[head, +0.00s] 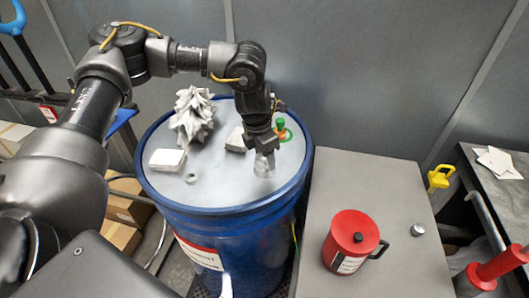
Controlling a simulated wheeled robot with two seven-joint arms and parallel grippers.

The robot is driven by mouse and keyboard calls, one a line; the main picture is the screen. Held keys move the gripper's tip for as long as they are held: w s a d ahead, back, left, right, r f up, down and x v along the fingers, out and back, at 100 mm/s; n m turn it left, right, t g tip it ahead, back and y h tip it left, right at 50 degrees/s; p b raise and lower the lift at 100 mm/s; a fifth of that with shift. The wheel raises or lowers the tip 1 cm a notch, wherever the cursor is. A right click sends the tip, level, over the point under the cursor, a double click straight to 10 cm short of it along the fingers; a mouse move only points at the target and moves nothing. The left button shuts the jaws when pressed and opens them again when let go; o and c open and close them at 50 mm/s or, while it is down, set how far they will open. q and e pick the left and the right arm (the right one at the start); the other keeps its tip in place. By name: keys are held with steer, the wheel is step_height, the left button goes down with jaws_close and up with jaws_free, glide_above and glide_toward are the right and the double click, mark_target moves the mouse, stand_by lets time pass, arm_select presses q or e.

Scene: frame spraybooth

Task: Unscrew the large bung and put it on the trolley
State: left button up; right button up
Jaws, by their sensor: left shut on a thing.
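A blue drum (153,190) with a pale grey lid stands in the middle of the head view. My left gripper (264,152) reaches down over the right part of the lid. It is shut on a grey metal piece, which looks like the large bung (264,166). I cannot tell whether the bung is still in its hole or just above the lid. A small round grey fitting (191,178) is on the lid's left front. A grey flat-topped unit (385,190), perhaps the trolley, stands right of the drum. My right gripper is not in view.
On the lid are crumpled grey paper (194,113), a pale block (167,160) and a green fitting (281,126). A red can (351,242) and a small grey knob (417,230) stand on the grey top. Its back part is clear. A dark bench (508,192) is at right.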

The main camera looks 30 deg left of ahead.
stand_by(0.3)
arm_select(q)
steer(key=n+p, duration=0.1)
steer(key=n, duration=0.2)
steer(key=shift+r+n+y, duration=0.15)
steer(key=shift+n+y, duration=0.15)
steer(key=shift+n+p, duration=0.35)
steer(key=shift+n, duration=0.25)
steer(key=n+p, duration=0.2)
steer(key=n, duration=0.1)
steer(key=shift+d+y, duration=0.1)
steer(key=shift+y, duration=0.2)
steer(key=shift+n, duration=0.8)
steer(key=shift+p, duration=0.3)
